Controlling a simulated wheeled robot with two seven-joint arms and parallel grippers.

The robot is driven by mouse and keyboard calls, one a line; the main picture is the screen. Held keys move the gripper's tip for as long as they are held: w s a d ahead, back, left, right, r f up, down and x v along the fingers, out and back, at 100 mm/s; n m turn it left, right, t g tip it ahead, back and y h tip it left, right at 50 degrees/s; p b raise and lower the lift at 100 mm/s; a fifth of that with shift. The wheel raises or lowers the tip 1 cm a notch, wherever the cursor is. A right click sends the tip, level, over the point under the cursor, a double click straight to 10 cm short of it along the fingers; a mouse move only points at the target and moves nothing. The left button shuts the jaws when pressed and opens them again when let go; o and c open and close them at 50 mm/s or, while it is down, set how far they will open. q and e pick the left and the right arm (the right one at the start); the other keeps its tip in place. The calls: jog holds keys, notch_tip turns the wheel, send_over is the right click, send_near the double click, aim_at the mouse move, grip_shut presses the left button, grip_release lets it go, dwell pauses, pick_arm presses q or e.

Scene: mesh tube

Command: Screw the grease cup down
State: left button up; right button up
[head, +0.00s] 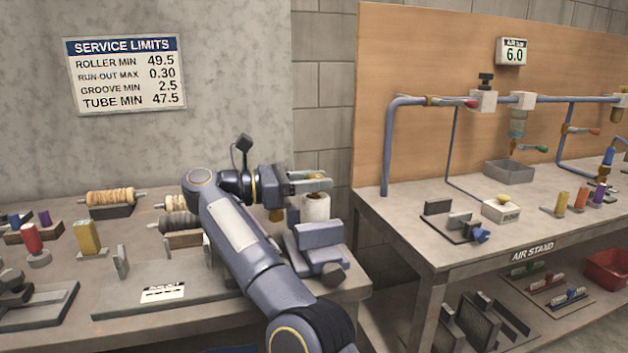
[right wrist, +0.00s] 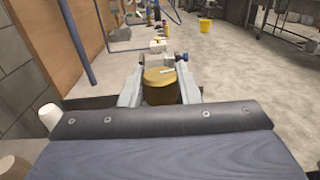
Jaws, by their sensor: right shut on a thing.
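My right gripper (head: 318,182) reaches over the right end of the left bench. In the right wrist view its two pale fingers (right wrist: 160,88) stand either side of a round brass cup with a flat top, which I take to be the grease cup (right wrist: 160,76), and are shut on it. The cup's lower part and whatever it sits on are hidden, so I cannot tell its thread or how far down it is. In the head view the fingers largely hide the cup. My left gripper is not in view.
A white cylinder (head: 316,207) stands just below the fingers, beside a blue-grey block fixture (head: 318,242). Rollers (head: 110,197) lie further left on the bench (head: 215,308). A gap separates this bench from the air stand (head: 400,215) on the right.

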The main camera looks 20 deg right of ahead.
dwell(0.3)
jog(key=o, duration=0.9)
jog(key=shift+o, duration=0.2)
